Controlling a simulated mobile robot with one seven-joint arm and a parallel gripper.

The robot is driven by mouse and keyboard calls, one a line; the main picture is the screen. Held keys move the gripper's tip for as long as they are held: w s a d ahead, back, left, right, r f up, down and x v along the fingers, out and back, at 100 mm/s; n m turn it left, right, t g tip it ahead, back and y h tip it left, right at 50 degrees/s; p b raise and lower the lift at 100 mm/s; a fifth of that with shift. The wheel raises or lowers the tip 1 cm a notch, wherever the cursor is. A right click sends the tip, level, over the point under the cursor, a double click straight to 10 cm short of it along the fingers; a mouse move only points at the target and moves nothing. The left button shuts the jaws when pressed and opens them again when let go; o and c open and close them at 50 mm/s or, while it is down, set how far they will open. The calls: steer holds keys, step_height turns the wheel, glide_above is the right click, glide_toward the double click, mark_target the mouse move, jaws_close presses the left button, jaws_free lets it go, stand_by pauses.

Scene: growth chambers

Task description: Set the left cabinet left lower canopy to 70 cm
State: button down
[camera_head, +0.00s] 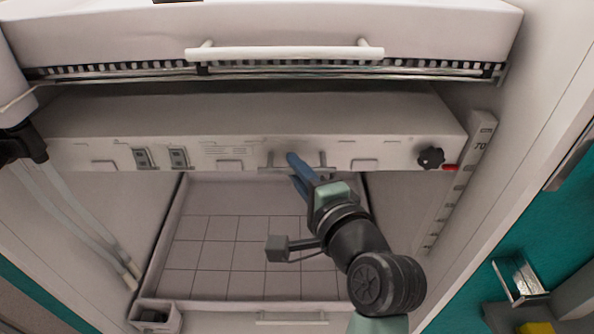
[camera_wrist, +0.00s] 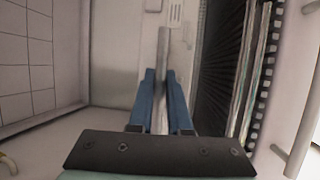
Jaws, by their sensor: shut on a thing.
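The canopy (camera_head: 240,118) is a wide pale box across the cabinet in the head view. Its front has small switches, a black knob (camera_head: 431,157) at the right end and a red pointer (camera_head: 450,168) beside the knob. The pointer meets an upright scale (camera_head: 462,186) on the right wall, close below a number that looks like 70. My gripper (camera_head: 298,172), with blue fingers, is at the middle of the canopy front. In the wrist view the fingers (camera_wrist: 162,90) are shut on a pale bar, the canopy handle (camera_wrist: 162,55). The fingers partly hide the handle in the head view.
Above the canopy is a pale upper unit with a long bar handle (camera_head: 285,52) and a dark slotted rail. A tiled tray (camera_head: 230,250) lies below. Clear tubes (camera_head: 85,215) run down the left wall. A metal bracket (camera_head: 520,280) is outside at right.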

step_height(320, 180, up, 6)
steer(key=p, duration=0.6)
steer(key=c, duration=0.9)
jaws_free()
steer(key=shift+o, duration=0.2)
steer(key=shift+f, duration=0.15)
steer(key=shift+s+d, duration=0.15)
steer(key=shift+s, duration=0.1)
steer(key=v, duration=1.2)
steer(key=shift+s, duration=0.2)
steer(key=shift+d, duration=0.1)
